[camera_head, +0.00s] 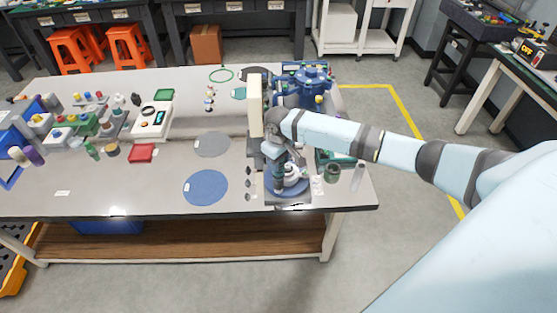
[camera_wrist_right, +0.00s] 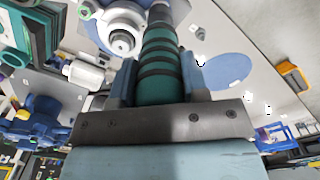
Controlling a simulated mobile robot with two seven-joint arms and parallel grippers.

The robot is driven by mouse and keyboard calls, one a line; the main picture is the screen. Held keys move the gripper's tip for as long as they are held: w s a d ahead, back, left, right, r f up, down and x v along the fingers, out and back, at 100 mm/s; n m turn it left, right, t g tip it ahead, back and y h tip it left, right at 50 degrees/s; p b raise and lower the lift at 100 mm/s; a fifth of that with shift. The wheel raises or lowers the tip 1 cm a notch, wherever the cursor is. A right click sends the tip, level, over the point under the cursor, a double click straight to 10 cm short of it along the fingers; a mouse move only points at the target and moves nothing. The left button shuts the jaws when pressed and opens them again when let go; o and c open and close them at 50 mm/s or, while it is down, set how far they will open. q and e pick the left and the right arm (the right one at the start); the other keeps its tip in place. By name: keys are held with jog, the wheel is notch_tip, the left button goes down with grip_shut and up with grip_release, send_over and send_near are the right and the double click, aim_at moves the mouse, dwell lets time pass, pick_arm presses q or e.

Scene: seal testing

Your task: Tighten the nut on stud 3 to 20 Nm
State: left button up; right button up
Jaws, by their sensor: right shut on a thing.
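My right gripper (camera_head: 279,176) is over the test fixture at the front right of the table. In the right wrist view its fingers (camera_wrist_right: 160,82) are shut on a teal tool (camera_wrist_right: 158,75) with dark bands. In the head view the tool stands roughly upright beside a white flanged part (camera_head: 293,173) on a blue round base (camera_head: 287,194). The white flanged part (camera_wrist_right: 122,38) also shows in the wrist view. I cannot tell single studs, the nut on stud 3, or tool contact. My left gripper is out of view.
A blue round mat (camera_head: 205,188) and a grey one (camera_head: 212,145) lie left of the fixture. Several small pieces (camera_head: 248,184) sit in a row beside it. The table's front left is mostly clear.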

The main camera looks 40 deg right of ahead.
jog(key=shift+f, duration=0.1)
dwell(0.8)
jog(key=shift+p, duration=0.35)
jog(key=shift+r+p, duration=2.5)
jog(key=shift+p, duration=0.25)
